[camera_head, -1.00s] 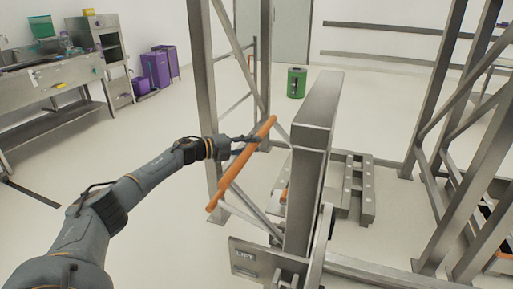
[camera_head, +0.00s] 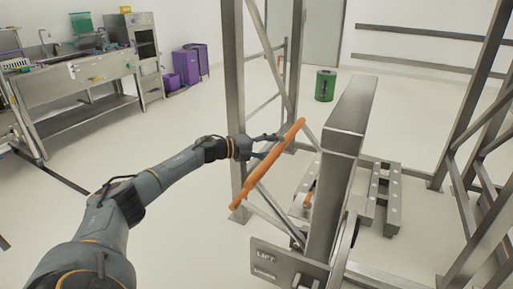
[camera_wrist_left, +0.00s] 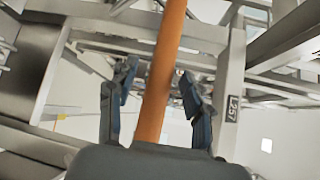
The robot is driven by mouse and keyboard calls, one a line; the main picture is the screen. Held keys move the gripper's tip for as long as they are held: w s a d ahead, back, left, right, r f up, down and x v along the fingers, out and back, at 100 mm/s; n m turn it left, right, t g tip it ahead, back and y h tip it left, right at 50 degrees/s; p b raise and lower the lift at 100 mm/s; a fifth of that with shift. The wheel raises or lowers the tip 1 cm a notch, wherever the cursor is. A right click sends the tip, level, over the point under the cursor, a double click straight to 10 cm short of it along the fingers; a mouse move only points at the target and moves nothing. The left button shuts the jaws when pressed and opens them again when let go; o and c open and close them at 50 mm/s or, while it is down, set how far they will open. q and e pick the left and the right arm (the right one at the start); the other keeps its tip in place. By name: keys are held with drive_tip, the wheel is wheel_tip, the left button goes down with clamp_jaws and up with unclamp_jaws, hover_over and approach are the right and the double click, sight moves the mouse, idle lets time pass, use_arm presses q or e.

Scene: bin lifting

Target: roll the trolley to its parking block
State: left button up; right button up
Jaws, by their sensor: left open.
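A long orange bar (camera_head: 268,165) slants beside a tall grey metal post (camera_head: 338,165) in the head view. My left gripper (camera_head: 268,146) is at its upper half, with fingers open. In the left wrist view, the orange bar (camera_wrist_left: 158,75) runs between the two spread fingers of the left gripper (camera_wrist_left: 157,85), with gaps on both sides. I cannot tell which part is the trolley; the bar may be its handle. A low grey slotted structure (camera_head: 394,200) lies on the floor behind the post; I cannot tell whether it is the parking block. My right gripper is not in view.
Tall steel frames stand behind the bar (camera_head: 233,90) and at the right (camera_head: 480,90). A plate (camera_head: 284,268) is low in front of the post. A green bin (camera_head: 325,85), purple bins (camera_head: 186,67) and a sink bench (camera_head: 80,78) stand farther back. Floor at left is mostly clear.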

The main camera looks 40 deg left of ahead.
use_arm(q)
drive_tip(key=v, duration=1)
